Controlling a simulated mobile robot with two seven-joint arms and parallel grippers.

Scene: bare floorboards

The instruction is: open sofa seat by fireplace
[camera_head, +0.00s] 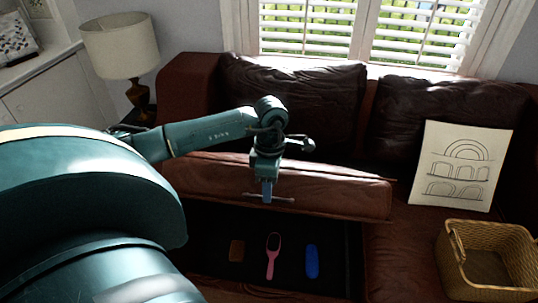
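The brown leather sofa seat (345,190) is tilted up at the left part of the sofa, and the dark storage space (205,240) under it is exposed. A thin horizontal handle (285,199) is at the seat's front. My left gripper (267,196) reaches over the seat from behind its front edge and appears shut on the middle of this handle; the fingertips are small in the picture. In the storage space lie a brown block-like item (237,250), a pink hairbrush (271,258) and a blue item (312,262). My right gripper is not in view. No fireplace shows.
A wicker basket (447,262) and a sheet with drawn arches (462,165) are on the sofa's right part. Dark back cushions (300,95) stand behind the seat, below a window with blinds. A lamp (120,48) stands at left. My arm covers the lower left.

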